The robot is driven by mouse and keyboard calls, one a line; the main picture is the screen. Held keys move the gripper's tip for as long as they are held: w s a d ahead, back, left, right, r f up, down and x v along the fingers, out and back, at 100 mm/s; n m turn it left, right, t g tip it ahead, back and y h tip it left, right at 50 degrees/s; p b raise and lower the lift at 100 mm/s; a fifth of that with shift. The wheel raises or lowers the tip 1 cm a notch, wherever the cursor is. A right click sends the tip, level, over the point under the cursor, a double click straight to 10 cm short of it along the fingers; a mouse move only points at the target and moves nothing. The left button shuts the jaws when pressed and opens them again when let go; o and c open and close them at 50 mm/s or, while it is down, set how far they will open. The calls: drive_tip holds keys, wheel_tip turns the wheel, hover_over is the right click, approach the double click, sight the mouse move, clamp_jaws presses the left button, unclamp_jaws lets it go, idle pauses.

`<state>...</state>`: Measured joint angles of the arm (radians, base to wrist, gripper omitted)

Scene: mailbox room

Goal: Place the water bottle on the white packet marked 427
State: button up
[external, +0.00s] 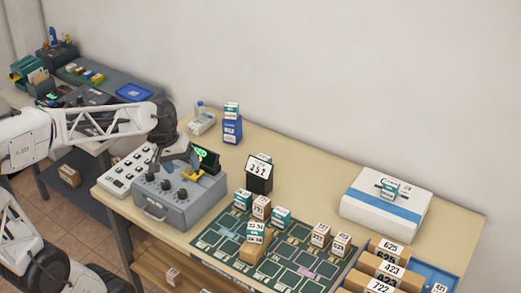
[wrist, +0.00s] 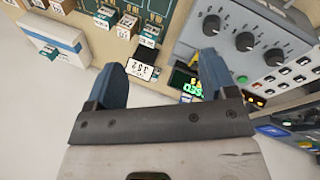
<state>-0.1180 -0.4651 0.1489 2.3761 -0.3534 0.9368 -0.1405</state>
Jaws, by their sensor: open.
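A small clear bottle with a blue cap (external: 200,107), likely the water bottle, is at the back left of the table near the wall. A small white packet (external: 202,123) is right by it; I cannot tell whether the bottle stands on it or behind it, and no number on it is readable. My gripper (external: 184,160) is above the grey knobbed console, in front of the bottle. In the wrist view my gripper (wrist: 162,72) has its two blue fingers wide apart with nothing held between them. I cannot make out the bottle in the wrist view.
The grey console (external: 180,195) has knobs and a green-lit display. A blue carton (external: 232,130) stands right of the bottle. A black number stand (external: 259,178), a green mat with several small boxes, and a white blue-striped box (external: 385,212) are farther right.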

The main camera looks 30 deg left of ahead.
drive_tip(key=s+m+y, duration=0.3)
drive_tip(key=s+m, duration=0.2)
drive_tip(key=s, duration=0.5)
drive_tip(key=shift+f, duration=0.3)
idle(0.7)
